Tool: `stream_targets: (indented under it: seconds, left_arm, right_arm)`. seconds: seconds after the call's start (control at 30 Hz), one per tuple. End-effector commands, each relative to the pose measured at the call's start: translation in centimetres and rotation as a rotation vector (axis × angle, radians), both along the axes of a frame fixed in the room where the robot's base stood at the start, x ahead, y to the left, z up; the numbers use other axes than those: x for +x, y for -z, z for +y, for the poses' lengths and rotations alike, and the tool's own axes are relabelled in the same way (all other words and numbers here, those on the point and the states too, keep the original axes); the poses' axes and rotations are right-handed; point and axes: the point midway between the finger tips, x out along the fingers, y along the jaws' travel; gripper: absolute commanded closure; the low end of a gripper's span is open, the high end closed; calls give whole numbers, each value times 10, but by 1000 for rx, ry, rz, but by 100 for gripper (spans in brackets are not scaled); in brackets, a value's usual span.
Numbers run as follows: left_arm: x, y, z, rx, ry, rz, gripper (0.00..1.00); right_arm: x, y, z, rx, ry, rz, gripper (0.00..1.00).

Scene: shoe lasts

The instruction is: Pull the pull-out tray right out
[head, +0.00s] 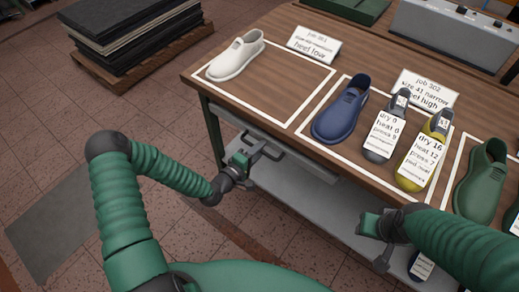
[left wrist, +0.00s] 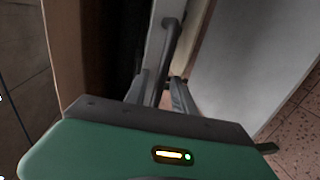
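The pull-out tray (head: 308,158) is a grey drawer front under the tabletop, with a dark bar handle near its left end. It looks pushed in beneath the table. My left gripper (head: 254,152) is at that handle. In the left wrist view the grey handle bar (left wrist: 171,42) runs down between my left gripper's dark fingers (left wrist: 160,90). The fingers look apart, and I cannot tell whether they touch the bar. My right gripper (head: 374,242) is empty in front of the table's right part, with its fingers apart. The tray's inside is hidden.
On the wooden table (head: 222,90) stand a white shoe last (head: 236,56), a blue one (head: 343,110), a green one (head: 482,182), tagged lasts and cards. A lower grey shelf (head: 300,192) lies beneath.

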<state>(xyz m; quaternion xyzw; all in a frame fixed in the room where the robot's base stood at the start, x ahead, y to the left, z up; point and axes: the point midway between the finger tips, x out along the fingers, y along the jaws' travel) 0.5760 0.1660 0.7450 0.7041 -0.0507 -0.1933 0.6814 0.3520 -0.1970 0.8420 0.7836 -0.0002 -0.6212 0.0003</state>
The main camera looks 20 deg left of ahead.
Motion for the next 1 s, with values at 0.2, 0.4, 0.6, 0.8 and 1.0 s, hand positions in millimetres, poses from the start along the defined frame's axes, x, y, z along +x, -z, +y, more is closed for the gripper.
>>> stream_targets:
  seconds: [0.2,0.4,0.6,0.8,1.0]
  left_arm:
    - [0,0,0,0,0,1,100]
    - [0,1,0,1,0,3,100]
    - [-1,2,0,1,0,4,100]
    - [-1,2,1,1,0,6,100]
    - [-1,3,1,1,0,7,100]
  right_arm:
    - [0,0,0,0,0,0,64]
    - [0,0,0,0,0,0,64]
    - [0,0,0,0,0,0,64]
    - [0,0,0,0,0,0,64]
    - [0,0,0,0,0,0,64]
